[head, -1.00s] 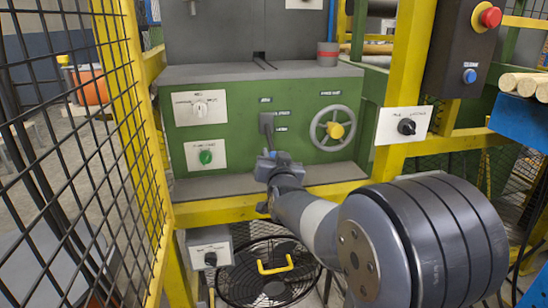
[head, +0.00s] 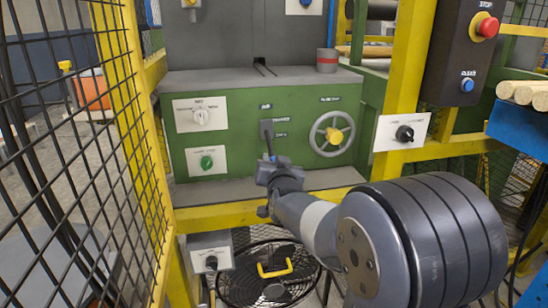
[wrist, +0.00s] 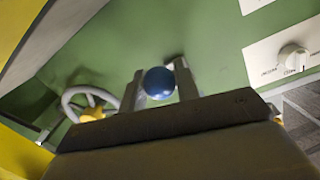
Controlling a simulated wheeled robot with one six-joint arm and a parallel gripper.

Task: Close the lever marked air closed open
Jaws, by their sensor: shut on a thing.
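The air lever (head: 268,133) is on the green panel, with a dark mount, a thin shaft and small labels beside it. Its shaft slopes down and outward to my gripper. Its blue ball knob (wrist: 159,83) sits between the two fingers in the wrist view. My gripper (head: 271,162) is shut on this knob, below the lever's mount. In the wrist view my gripper (wrist: 158,88) hides the rest of the lever. The labels are too small to read surely.
A grey handwheel (head: 332,134) with a yellow hub is right of the lever. A white rotary switch (head: 201,116) and a green knob (head: 207,162) are left. A yellow post (head: 401,70) and a mesh fence (head: 75,150) flank the opening. A fan (head: 265,278) is below.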

